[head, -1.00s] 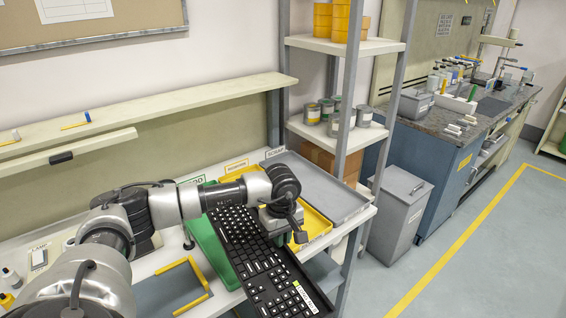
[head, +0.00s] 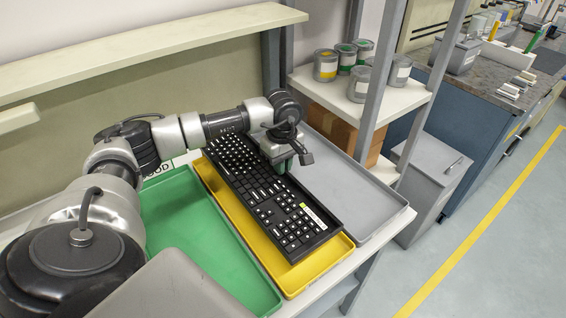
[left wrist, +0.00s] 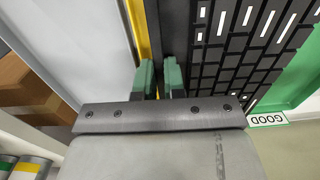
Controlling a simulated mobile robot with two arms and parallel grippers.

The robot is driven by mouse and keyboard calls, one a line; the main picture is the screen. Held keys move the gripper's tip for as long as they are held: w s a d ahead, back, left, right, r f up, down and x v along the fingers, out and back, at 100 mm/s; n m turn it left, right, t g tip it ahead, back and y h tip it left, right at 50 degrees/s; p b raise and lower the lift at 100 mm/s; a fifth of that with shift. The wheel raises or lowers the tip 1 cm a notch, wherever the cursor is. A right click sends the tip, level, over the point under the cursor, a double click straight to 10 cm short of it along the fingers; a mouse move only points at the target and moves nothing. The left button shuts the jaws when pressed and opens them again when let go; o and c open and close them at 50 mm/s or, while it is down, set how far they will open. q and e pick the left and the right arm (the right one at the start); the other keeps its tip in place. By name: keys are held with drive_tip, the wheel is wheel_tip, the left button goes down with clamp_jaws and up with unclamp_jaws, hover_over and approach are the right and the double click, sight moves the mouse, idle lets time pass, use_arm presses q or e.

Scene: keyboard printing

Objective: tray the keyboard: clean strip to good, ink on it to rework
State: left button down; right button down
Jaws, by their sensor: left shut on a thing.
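The black keyboard (head: 262,185) lies lengthwise over the yellow tray (head: 318,268), whose label is hidden in the head view now. I cannot tell whether it rests in the tray or hangs just above. A pale strip with a yellow-green end (head: 314,214) sits at its near right edge; it is too small to tell if ink marks it. My left gripper (head: 288,163) is shut on the keyboard's right long edge, its green fingers around the edge in the left wrist view (left wrist: 160,80). The green tray (head: 195,225), with the GOOD label (head: 158,168), is left of the yellow one and empty where visible.
An empty grey tray (head: 345,190) stands right of the yellow tray. A shelf post (head: 382,75) and a shelf with several cans (head: 357,88) rise behind it. A grey bin (head: 432,185) stands on the floor to the right.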

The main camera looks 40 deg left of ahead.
use_arm(q)
drive_tip(key=shift+w+a+f, duration=0.15)
drive_tip(key=shift+w+f, duration=0.05)
drive_tip(key=shift+f, duration=0.35)
drive_tip(key=shift+s+f+b, duration=0.1)
drive_tip(key=shift+f+b, duration=0.6)
drive_tip(key=shift+f, duration=0.15)
wheel_tip(320, 180, down, 3)
drive_tip(key=shift+r+b, duration=0.15)
drive_tip(key=shift+b, duration=0.7)
drive_tip(key=shift+f+b, duration=0.95)
drive_tip(key=shift+f, duration=0.15)
drive_tip(key=shift+f+b, duration=0.3)
drive_tip(key=c, duration=1.1)
unclamp_jaws()
drive_tip(key=shift+r, duration=0.1)
drive_tip(key=shift+r+p, duration=2.15)
drive_tip(key=shift+r, duration=1.3)
